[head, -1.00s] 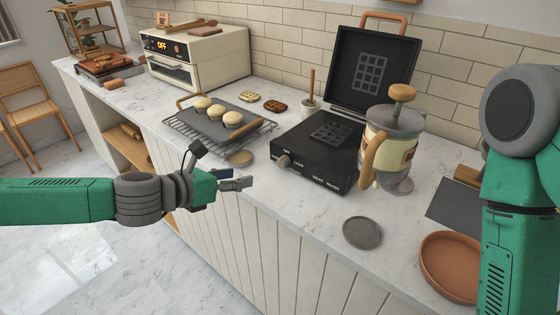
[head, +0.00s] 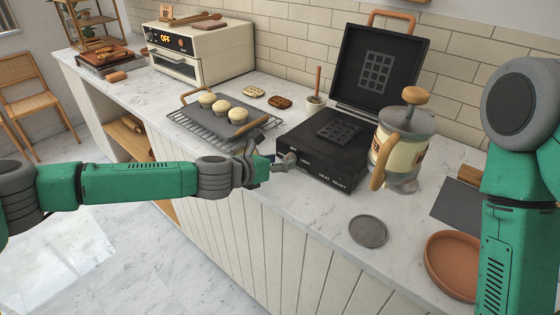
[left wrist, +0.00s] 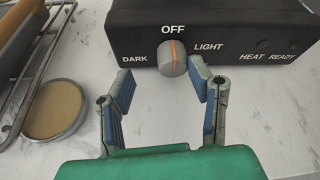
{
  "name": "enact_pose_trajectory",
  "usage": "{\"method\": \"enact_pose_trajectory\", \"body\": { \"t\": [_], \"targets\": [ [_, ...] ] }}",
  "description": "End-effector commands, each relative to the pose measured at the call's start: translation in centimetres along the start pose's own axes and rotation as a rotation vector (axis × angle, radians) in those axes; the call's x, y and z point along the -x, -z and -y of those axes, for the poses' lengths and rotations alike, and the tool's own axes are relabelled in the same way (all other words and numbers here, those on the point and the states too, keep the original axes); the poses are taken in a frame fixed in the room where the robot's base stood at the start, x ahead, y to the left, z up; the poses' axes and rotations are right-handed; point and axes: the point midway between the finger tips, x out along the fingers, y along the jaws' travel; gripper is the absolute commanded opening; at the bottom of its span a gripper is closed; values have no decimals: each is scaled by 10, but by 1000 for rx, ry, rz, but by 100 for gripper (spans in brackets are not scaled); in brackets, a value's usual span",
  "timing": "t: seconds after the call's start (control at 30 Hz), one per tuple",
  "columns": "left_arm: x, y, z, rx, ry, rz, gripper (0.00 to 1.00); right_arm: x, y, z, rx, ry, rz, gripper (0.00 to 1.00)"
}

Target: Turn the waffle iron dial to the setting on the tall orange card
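The black waffle iron (head: 322,152) stands open on the counter, lid up. Its grey dial (left wrist: 172,58) is on the front face, with DARK to its left, OFF above and LIGHT to its right. The dial's orange line points up at OFF. My left gripper (left wrist: 160,72) is open just in front of the dial, fingertips spread to either side and not closed on it. In the head view my left gripper (head: 283,163) hides most of the dial. My right gripper is out of view.
A French press (head: 400,145) stands close to the iron's right side. A cooling rack with a muffin tray (head: 205,120) is to its left. A grey disc (head: 368,231) and terracotta dish (head: 450,262) lie at the front right. A round lid (left wrist: 55,108) lies left of my gripper.

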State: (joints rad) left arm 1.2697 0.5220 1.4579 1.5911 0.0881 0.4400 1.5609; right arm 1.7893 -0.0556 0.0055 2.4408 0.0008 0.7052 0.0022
Motion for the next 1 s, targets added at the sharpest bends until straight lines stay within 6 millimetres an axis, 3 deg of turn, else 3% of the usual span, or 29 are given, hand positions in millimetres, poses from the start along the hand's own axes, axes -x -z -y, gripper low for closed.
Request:
{"method": "enact_pose_trajectory", "body": {
  "t": [0.23,0.37,0.73,1.0],
  "targets": [
    [-6,-1,6,-7,-6,-4,45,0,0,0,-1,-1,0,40],
    [-4,-1,4,-5,-4,-3,0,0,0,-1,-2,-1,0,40],
    [-1,0,4,-34,-9,2,0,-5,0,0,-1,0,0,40],
    [-2,2,3,-181,-72,7,0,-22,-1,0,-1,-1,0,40]
  ]
}}
